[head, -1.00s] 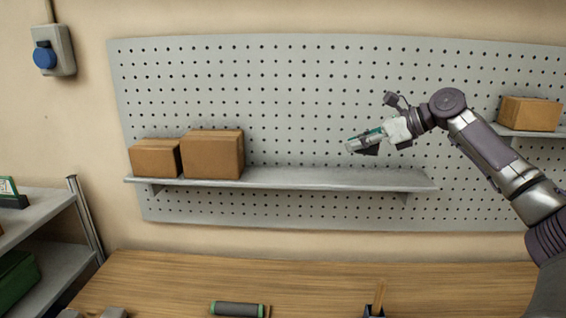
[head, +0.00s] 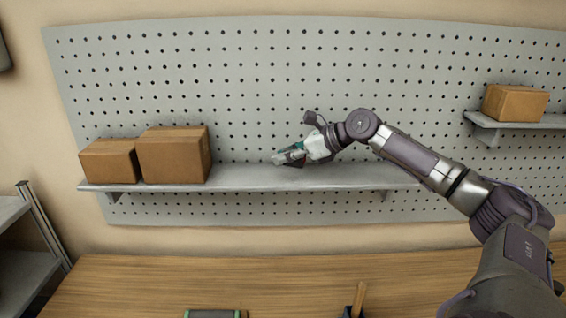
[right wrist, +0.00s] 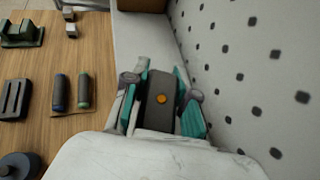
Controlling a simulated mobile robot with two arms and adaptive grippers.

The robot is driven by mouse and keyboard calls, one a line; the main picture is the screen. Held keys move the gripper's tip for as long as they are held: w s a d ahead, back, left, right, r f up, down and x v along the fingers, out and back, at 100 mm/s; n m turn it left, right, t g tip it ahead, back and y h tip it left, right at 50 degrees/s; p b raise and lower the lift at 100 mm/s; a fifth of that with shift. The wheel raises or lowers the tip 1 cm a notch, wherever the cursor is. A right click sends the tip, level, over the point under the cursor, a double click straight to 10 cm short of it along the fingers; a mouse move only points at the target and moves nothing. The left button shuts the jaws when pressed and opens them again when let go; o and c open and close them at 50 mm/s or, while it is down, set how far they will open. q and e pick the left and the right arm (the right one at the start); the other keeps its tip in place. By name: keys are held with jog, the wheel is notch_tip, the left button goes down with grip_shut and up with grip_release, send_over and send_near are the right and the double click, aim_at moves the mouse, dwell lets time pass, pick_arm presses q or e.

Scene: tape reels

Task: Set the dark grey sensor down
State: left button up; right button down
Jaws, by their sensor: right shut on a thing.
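My right gripper (head: 288,156) is over the middle of the long grey shelf (head: 250,177) on the pegboard. In the right wrist view its teal-lined fingers (right wrist: 162,105) are shut on the dark grey sensor (right wrist: 158,112), a small dark block with an orange dot. In the head view the sensor (head: 294,163) shows only as a dark patch under the fingers, close to the shelf top. I cannot tell whether it touches the shelf. My left gripper is not in view.
Two cardboard boxes (head: 108,160) (head: 174,155) stand at the shelf's left end. The shelf is bare between them and my gripper. Another box (head: 515,102) sits on a small shelf at the right. The pegboard (head: 250,90) rises close behind. A wooden table (head: 250,275) lies below.

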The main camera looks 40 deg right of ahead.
aim_at(291, 166)
jog(key=shift+a+f, duration=0.3)
jog(key=shift+f, duration=0.35)
notch_tip(291, 166, down, 2)
jog(key=shift+s+f+p, duration=0.1)
jog(key=shift+p, duration=0.5)
jog(key=shift+f, duration=0.25)
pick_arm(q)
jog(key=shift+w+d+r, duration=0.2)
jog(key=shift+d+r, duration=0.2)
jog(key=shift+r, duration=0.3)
pick_arm(e)
jog(key=shift+f, duration=0.1)
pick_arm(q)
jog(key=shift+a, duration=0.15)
pick_arm(e)
jog(key=c, duration=0.9)
grip_release()
jog(key=shift+d, duration=0.1)
